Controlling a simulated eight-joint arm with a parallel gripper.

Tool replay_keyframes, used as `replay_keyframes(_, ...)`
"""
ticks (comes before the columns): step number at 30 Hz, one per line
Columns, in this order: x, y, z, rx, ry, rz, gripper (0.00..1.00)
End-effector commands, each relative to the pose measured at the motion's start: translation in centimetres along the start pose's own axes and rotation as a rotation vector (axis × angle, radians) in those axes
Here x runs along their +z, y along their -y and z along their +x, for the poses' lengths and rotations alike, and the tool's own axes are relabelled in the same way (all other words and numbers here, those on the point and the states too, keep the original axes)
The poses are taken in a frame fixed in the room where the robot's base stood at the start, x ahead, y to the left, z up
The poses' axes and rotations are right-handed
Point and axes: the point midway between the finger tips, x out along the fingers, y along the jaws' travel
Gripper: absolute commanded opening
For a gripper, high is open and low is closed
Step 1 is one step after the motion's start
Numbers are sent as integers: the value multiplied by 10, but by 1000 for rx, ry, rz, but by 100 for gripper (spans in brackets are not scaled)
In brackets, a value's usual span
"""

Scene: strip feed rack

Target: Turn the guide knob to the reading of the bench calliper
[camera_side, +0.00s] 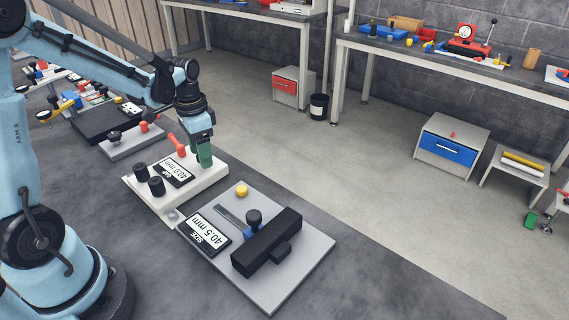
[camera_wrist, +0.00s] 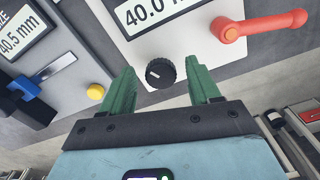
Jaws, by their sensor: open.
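The bench calliper (camera_side: 266,242) sits on a grey plate; its display (camera_side: 206,234) reads 40.5 mm, and the same display (camera_wrist: 22,32) shows in the wrist view. The white guide panel (camera_side: 208,186) beside it has a display (camera_side: 174,172) reading 40.0 mm. In the wrist view, the black guide knob (camera_wrist: 160,73) with a white pointer line sits on this panel. My gripper (camera_wrist: 163,76) is open, its green fingers on either side of the knob with visible gaps. In the side view my gripper (camera_side: 204,160) is over the panel's far end and hides the knob.
A red lever (camera_side: 177,145) stands on the panel near my gripper; it also shows in the wrist view (camera_wrist: 262,25). A yellow button (camera_side: 242,191) is on the calliper plate. Bare bench lies in front.

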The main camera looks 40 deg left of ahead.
Motion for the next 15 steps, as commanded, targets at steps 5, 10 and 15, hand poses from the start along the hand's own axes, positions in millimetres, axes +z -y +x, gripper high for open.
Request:
replay_keyframes(5, 0, 0, 0, 0, 0, 0, 62)
replay_keyframes(10, 0, 0, 0, 0, 0, 0, 38)
replay_keyframes(15, 0, 0, 0, 0, 0, 0, 12)
